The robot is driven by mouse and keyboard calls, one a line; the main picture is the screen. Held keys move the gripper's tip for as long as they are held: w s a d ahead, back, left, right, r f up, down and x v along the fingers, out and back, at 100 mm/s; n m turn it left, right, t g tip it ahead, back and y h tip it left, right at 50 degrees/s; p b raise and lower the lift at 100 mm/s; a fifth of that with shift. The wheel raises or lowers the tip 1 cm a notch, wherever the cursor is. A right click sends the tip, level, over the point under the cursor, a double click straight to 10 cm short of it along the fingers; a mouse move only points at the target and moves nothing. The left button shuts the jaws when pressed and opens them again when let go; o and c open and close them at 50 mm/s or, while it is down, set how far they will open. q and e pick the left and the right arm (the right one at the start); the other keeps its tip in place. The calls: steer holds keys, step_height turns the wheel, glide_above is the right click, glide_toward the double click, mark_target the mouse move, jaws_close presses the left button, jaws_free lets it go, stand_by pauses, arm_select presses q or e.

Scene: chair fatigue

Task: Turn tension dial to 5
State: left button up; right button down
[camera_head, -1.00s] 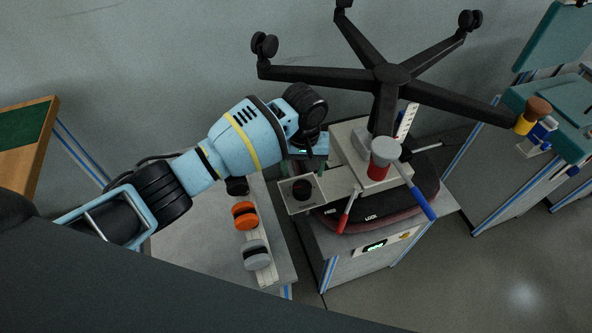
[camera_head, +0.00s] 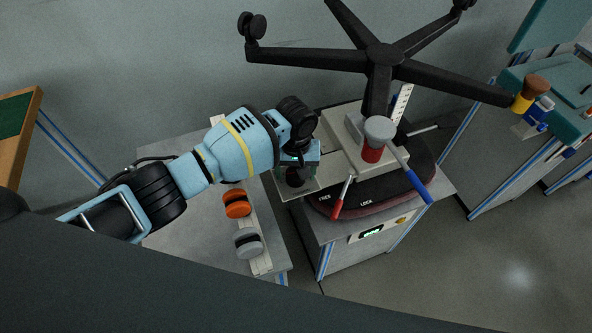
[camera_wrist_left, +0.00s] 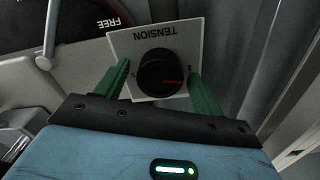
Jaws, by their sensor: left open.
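The tension dial (camera_wrist_left: 160,72) is a round black knob on a pale plate (camera_wrist_left: 120,42) marked TENSION, which reads upside down in the left wrist view. A red pointer mark on the dial points toward the right of that view. Small marks on the plate on both sides are partly hidden. My left gripper (camera_wrist_left: 159,68) is open, with one green finger on each side of the dial; I cannot tell whether they touch it. In the head view the left gripper (camera_head: 298,172) is over the dial plate (camera_head: 312,188). My right gripper is not in view.
An upturned chair base (camera_head: 383,60) with several black legs rises beside and behind the dial. A red-tipped lever (camera_head: 342,198) and a blue lever (camera_head: 415,182) stand to its right. An orange spool-like part (camera_head: 237,204) and a grey one (camera_head: 248,243) lie on the left bench.

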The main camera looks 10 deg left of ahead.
arm_select(q)
steer(key=c, duration=1)
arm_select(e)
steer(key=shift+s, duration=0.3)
